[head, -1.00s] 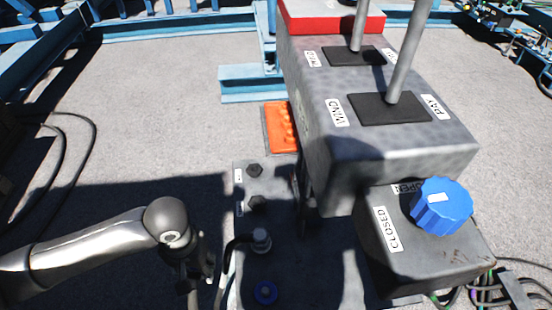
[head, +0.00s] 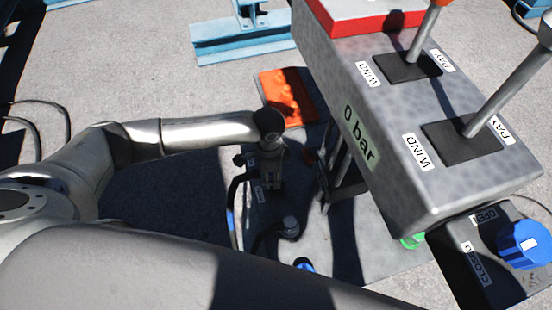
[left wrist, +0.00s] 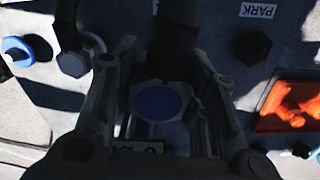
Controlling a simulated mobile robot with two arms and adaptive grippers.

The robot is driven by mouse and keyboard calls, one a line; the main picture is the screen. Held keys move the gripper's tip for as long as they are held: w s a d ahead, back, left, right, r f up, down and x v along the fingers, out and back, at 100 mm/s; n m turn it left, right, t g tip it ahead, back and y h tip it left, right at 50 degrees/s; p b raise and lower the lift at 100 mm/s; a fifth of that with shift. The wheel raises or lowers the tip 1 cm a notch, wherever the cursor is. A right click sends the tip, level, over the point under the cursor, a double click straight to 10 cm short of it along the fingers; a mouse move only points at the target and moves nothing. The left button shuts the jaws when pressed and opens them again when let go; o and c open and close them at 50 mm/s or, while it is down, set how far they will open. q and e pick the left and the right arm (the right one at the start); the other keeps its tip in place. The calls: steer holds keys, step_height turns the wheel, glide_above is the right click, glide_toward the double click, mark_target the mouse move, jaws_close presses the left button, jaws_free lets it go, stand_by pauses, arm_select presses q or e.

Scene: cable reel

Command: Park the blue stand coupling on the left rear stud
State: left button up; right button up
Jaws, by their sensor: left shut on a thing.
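My left gripper (head: 272,180) is low over the grey plate (head: 262,232), beside the valve box. In the left wrist view, its fingers (left wrist: 160,110) are shut around the blue stand coupling (left wrist: 158,101), which shows as a dark blue round face. A dark hose runs up from the coupling there. A dark hexagonal stud (left wrist: 253,47) stands bare beside the gripper, near a PARK label (left wrist: 257,10). In the head view, a dark stud (head: 240,160) shows just left of the gripper. Whether the held coupling touches a stud is hidden. My right gripper is not in view.
A grey hose coupling (head: 290,228) and a blue ring fitting (head: 303,265) sit nearer on the plate. An orange block (head: 287,95) lies beyond the gripper. The lever box (head: 400,120), marked 0 bar, overhangs the plate at right, with a blue knob (head: 524,245) beside it.

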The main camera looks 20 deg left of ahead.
arm_select(q)
steer(key=shift+w+d+r+m+p, duration=0.15)
steer(key=shift+w+m+p, duration=0.1)
steer(key=shift+w+m, duration=0.3)
steer(key=shift+w+d+r+m+p, duration=0.1)
steer(key=shift+w+r+m+p, duration=0.1)
steer(key=shift+w+m, duration=0.35)
steer(key=shift+w+f+m, duration=0.15)
steer(key=shift+f+m, duration=0.05)
steer(key=shift+m, duration=0.4)
steer(key=shift+f+b, duration=0.55)
step_height(320, 180, down, 6)
steer(key=b, duration=0.6)
steer(key=shift+r+b, duration=0.1)
steer(key=shift+b, duration=0.2)
steer(key=shift+f+b, duration=0.35)
steer(key=shift+f, duration=0.55)
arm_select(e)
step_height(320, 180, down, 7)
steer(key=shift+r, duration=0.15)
arm_select(q)
steer(key=shift+p, duration=0.55)
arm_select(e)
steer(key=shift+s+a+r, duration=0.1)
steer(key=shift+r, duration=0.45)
arm_select(q)
steer(key=shift+p, duration=0.3)
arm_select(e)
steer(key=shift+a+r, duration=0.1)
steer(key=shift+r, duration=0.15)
